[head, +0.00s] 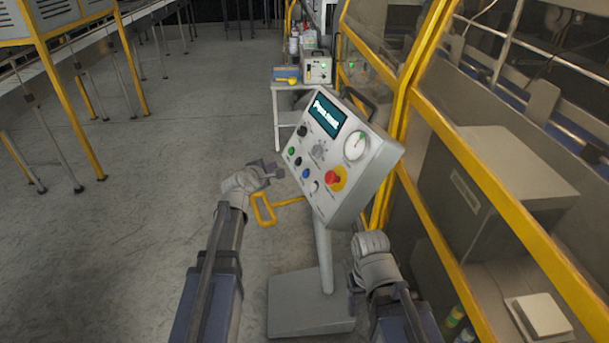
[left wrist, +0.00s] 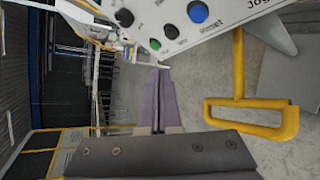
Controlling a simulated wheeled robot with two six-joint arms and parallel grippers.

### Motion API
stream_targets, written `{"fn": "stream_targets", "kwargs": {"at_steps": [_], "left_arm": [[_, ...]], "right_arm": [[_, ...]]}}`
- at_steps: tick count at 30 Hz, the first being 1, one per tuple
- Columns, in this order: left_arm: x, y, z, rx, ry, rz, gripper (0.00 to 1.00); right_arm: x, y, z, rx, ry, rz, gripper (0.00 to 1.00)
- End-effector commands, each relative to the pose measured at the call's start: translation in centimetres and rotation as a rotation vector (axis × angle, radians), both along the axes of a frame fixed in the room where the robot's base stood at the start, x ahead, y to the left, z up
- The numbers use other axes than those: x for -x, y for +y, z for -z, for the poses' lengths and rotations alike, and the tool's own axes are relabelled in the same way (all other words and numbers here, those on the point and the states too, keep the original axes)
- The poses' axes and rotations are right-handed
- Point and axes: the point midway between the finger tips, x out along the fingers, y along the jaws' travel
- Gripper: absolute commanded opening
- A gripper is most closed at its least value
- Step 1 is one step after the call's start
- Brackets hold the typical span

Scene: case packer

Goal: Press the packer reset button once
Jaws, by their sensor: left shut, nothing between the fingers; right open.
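The packer control panel (head: 343,160) is a tilted grey box on a post. Its blue button (head: 306,173) sits low on the left of the face, between a black button and a white one. In the left wrist view the blue button (left wrist: 197,12) has the label "Reset" beside it. My left gripper (head: 281,171) is shut and empty, just left of the panel's lower left edge. In the left wrist view its fingertips (left wrist: 155,67) are below the green button, apart from the blue one. My right wrist shows below the panel; its fingers are hidden.
The panel also carries a green button (head: 291,151), a red emergency stop (head: 331,179) and a gauge (head: 356,146). A yellow handle (head: 263,208) sticks out below it. A yellow-framed guard (head: 480,173) stands close on the right.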

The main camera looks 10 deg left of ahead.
Motion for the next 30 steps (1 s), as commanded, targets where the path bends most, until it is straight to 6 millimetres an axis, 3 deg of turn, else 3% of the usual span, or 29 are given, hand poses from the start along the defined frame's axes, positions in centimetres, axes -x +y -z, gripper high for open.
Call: {"fn": "stream_targets", "kwargs": {"at_steps": [8, 21, 30], "left_arm": [[-0.4, -0.6, 0.6, -0.003, 0.002, 0.004, 0.00], [-3.1, -4.7, 3.5, -0.004, 0.001, 0.004, 0.00], [-4.0, -6.3, 4.4, -0.002, 0.001, 0.003, 0.00]], "right_arm": [[0.0, 0.0, 0.5, 0.000, 0.000, 0.000, 0.76], [0.0, 0.0, 3.5, 0.000, -0.001, 0.002, 0.76], [0.0, 0.0, 4.4, 0.001, -0.001, -0.001, 0.76]]}}
